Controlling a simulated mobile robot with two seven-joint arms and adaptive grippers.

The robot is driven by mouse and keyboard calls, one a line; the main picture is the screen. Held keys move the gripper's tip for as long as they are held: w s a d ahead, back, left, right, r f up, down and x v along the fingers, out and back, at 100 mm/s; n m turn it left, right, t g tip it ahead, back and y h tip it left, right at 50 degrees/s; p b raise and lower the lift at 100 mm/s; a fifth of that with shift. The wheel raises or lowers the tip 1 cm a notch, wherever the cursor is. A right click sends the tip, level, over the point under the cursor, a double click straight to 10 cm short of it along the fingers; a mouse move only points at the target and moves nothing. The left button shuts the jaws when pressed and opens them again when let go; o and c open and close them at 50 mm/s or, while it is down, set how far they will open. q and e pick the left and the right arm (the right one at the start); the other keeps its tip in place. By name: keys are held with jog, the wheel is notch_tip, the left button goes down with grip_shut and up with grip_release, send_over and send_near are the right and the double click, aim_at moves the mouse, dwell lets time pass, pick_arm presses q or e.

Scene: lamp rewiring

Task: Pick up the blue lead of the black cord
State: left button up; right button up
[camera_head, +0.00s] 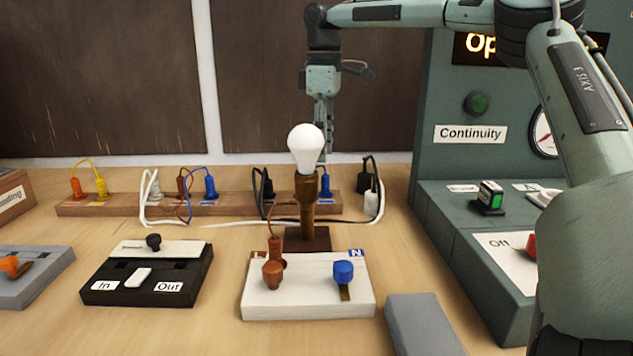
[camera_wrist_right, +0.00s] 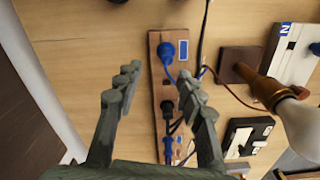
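A blue plug (camera_head: 326,186) sits in the right end of the wooden socket strip (camera_head: 100,207), partly behind the lamp. It also shows in the right wrist view (camera_wrist_right: 167,50); its blue wire runs toward a black cord (camera_wrist_right: 202,42) beside the strip. A brown wire also leaves near there. My right gripper (camera_head: 325,150) points down behind the bulb, above the strip. In the right wrist view its fingers (camera_wrist_right: 158,88) are spread wide with nothing between them; the strip lies beyond. My left gripper is not in view.
The lamp with its white bulb (camera_head: 306,148) stands close in front of the right gripper. A white terminal box (camera_head: 308,302) and a black switch box (camera_head: 148,272) stand in front. Another blue plug (camera_head: 210,186) is farther left. A green test panel (camera_head: 455,235) is at right.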

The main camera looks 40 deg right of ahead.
aim_at(325, 175)
jog(key=f, duration=0.4)
jog(key=s+f, duration=0.1)
jog(key=f, duration=0.1)
jog(key=shift+a+f, duration=0.2)
jog(key=shift+f, duration=0.35)
jog(key=shift+c, duration=1.1)
grip_shut()
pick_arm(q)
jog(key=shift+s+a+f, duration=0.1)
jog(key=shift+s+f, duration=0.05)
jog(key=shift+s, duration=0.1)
